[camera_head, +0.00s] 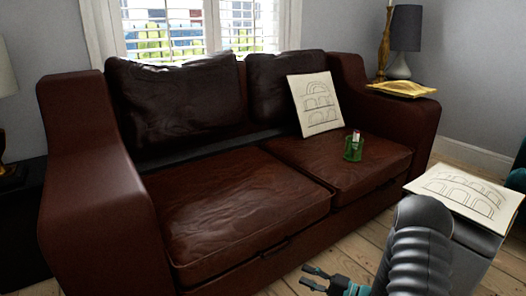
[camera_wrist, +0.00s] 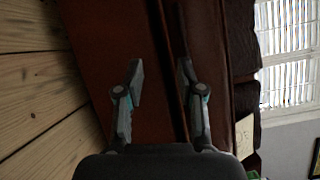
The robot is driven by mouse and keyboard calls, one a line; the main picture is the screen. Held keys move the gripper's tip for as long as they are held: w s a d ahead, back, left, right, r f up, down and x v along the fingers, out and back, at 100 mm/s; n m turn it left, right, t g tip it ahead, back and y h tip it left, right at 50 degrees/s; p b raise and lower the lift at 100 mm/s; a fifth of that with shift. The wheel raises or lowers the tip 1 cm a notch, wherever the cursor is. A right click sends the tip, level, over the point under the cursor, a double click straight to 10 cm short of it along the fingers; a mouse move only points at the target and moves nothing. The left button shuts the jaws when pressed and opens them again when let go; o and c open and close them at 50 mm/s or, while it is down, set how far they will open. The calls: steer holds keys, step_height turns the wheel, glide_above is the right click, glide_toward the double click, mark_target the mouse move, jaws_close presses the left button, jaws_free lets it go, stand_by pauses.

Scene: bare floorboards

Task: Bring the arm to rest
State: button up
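My gripper (camera_head: 314,278) shows at the bottom of the head view, in front of the brown leather sofa (camera_head: 240,215). In the wrist view my gripper (camera_wrist: 160,82) has its two fingers apart with nothing between them. The sofa's front (camera_wrist: 110,40) lies beyond the fingertips there. My arm comes in from the lower right of the head view and partly covers the floor.
A green holder (camera_head: 353,149) and a drawing panel (camera_head: 315,103) are on the sofa's right side. Another drawing (camera_head: 465,192) lies on a surface close to my arm at right. A lamp (camera_head: 404,40) stands back right. Floorboards (camera_head: 350,255) show in front.

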steer(key=s+a+f+g, duration=0.2)
steer(key=s+a+g, duration=0.1)
steer(key=s+g, duration=0.5)
steer(key=s+r+n+g+h+p, duration=0.2)
steer(key=s+r+g+h, duration=0.2)
steer(key=s+r+h, duration=0.35)
steer(key=s+d+r+n+t+h+p, duration=0.1)
steer(key=s+r+n+t+h+p, duration=0.1)
steer(key=r, duration=0.9)
steer(key=s+d+r+n+t+h+p, duration=0.1)
steer(key=s+r+n+t+h+p, duration=0.1)
steer(key=s+r, duration=0.4)
steer(key=s+d+r+n+t+h+p, duration=0.1)
steer(key=s+r+t+h+p, duration=0.3)
steer(key=r, duration=1.2)
steer(key=shift+s+r+n+p, duration=0.4)
steer(key=shift+s+n, duration=0.2)
steer(key=shift+n, duration=0.1)
